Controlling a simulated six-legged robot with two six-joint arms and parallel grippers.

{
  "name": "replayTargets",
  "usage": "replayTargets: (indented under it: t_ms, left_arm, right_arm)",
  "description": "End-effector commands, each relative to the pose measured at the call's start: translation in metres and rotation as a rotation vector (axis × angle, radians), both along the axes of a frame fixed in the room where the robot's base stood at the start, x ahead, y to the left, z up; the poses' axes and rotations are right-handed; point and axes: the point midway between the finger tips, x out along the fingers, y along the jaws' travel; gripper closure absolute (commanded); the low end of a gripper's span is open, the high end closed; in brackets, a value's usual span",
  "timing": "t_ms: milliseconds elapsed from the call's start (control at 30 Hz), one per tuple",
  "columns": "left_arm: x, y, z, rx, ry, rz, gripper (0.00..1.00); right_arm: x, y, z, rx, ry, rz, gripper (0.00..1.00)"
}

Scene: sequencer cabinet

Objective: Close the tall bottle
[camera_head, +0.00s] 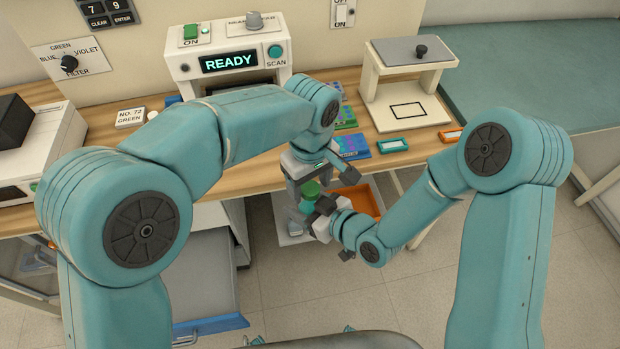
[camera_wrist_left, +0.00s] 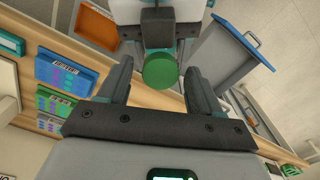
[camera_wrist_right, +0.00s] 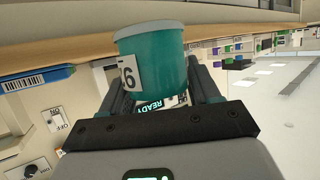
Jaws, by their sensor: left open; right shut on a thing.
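A teal bottle (camera_wrist_right: 160,85) with a white label stands out between my right gripper's fingers in the right wrist view. My right gripper (camera_head: 322,207) is shut on it. A round green top (camera_head: 310,188) shows at the bottle in the head view. In the left wrist view this green disc (camera_wrist_left: 160,70) lies between the spread fingers of my left gripper (camera_wrist_left: 158,82), with the right gripper just beyond. The left gripper is open, and I see no clear contact with the disc. I cannot tell whether the disc is a separate cap or how it is seated.
Behind is a wooden bench with a scanner (camera_head: 230,62) reading READY and a white stand (camera_head: 408,85). Colourful plates (camera_head: 352,147) lie near the front edge. An orange tray (camera_head: 360,201) is low behind the grippers. An open grey drawer (camera_head: 200,270) is at lower left.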

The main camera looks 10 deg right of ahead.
Motion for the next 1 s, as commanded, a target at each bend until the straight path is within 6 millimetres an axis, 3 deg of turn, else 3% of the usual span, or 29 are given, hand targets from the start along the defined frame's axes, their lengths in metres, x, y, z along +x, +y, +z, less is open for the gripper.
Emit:
replayTargets:
  t_ms: [33, 200, 367, 600, 867, 900, 967, 1000]
  left_arm:
    - [-0.0001, 0.0, 0.0001, 0.0, 0.0, 0.0, 0.39]
    - [0.0, -0.0001, 0.0002, 0.0, 0.0, 0.0, 0.94]
    - [-0.0001, -0.0003, 0.0003, 0.0, 0.0, -0.011, 0.94]
    - [-0.0001, -0.0005, 0.0002, 0.001, 0.001, -0.266, 0.95]
    - [-0.0002, -0.0005, 0.0002, 0.001, 0.001, -0.286, 0.95]
    - [-0.0002, -0.0005, 0.0002, 0.0, 0.0, -0.285, 0.52]
    - [-0.0002, -0.0005, 0.0002, 0.0, 0.0, -0.285, 0.33]
    - [-0.0002, -0.0005, 0.0002, 0.001, 0.001, -0.285, 0.33]
  right_arm:
    - [0.0002, 0.0, 0.0003, 0.001, -0.001, 0.0, 1.0]
    - [0.0002, 0.0, 0.0003, 0.001, -0.001, 0.0, 1.0]
    - [0.0001, 0.0001, 0.0003, 0.0, -0.001, 0.0, 1.0]
    - [0.0001, 0.0001, 0.0003, 0.0, -0.001, 0.0, 1.0]
    - [0.0, 0.0002, 0.0003, 0.0, -0.001, 0.0, 1.0]
    - [0.0, 0.0002, 0.0003, 0.0, -0.001, 0.0, 1.0]
    - [0.0001, 0.0002, 0.0002, 0.0, -0.001, 0.0, 1.0]
    - [0.0001, 0.0002, 0.0002, 0.0, -0.001, 0.0, 1.0]
